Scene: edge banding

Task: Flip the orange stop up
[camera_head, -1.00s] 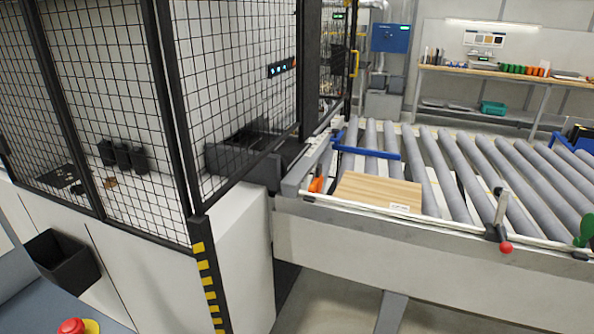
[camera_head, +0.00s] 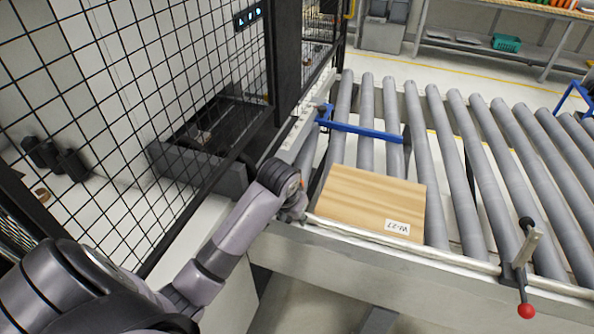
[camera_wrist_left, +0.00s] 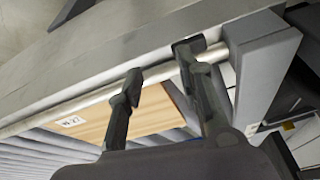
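The orange stop is not clearly visible now; my left wrist covers the area left of the board. A small orange patch shows beside that wrist in the head view, but I cannot tell whether it is the stop. My left gripper (camera_head: 293,215) is at the conveyor's front rail, just left of the wooden board (camera_head: 370,203). In the left wrist view its two fingers (camera_wrist_left: 160,62) are apart, with the round rail and the board (camera_wrist_left: 140,115) behind them. No object shows between the fingers. My right gripper is not in view.
The board lies on the grey rollers (camera_head: 435,150), with a blue bar (camera_head: 365,131) behind it. A lever with a red knob (camera_head: 527,310) stands at the front rail on the right. The black mesh guard (camera_head: 130,110) bounds the left side.

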